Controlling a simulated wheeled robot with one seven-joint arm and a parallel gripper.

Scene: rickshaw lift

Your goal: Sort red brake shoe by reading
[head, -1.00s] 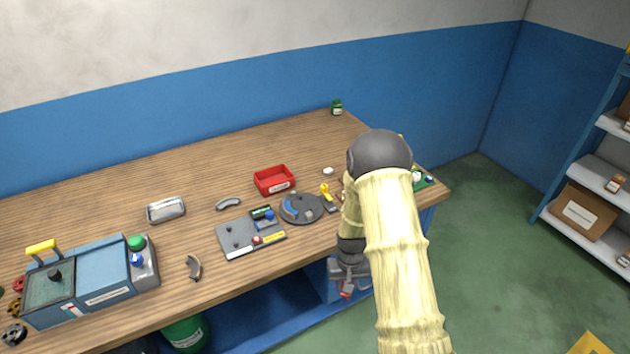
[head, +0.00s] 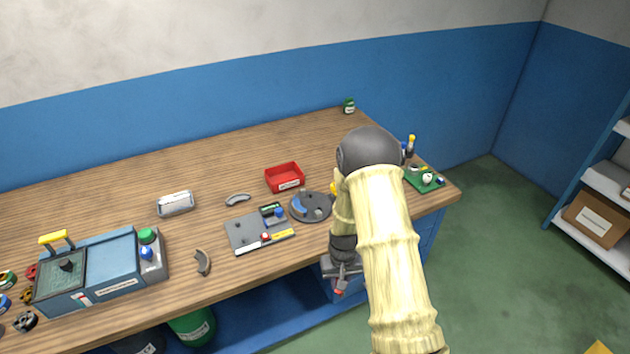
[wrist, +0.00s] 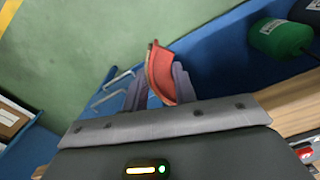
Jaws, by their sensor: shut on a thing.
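My gripper (head: 341,284) hangs in front of the bench's front edge, near the blue drawers. In the wrist view my gripper (wrist: 160,88) is shut on a curved red brake shoe (wrist: 160,70), which stands up between the fingers. A gauge plate (head: 258,230) with a small display and a red and a blue button lies on the bench; its reading is too small to make out. A red bin (head: 285,178) with a label stands behind it. A silver tray (head: 175,203) stands to the left. Two grey shoes lie loose, one near the silver tray (head: 238,199) and one near the front edge (head: 203,262).
A round dark fixture (head: 310,206) sits right of the gauge plate. A green board (head: 424,180) lies at the right corner. A green canister (head: 193,328) stands below.

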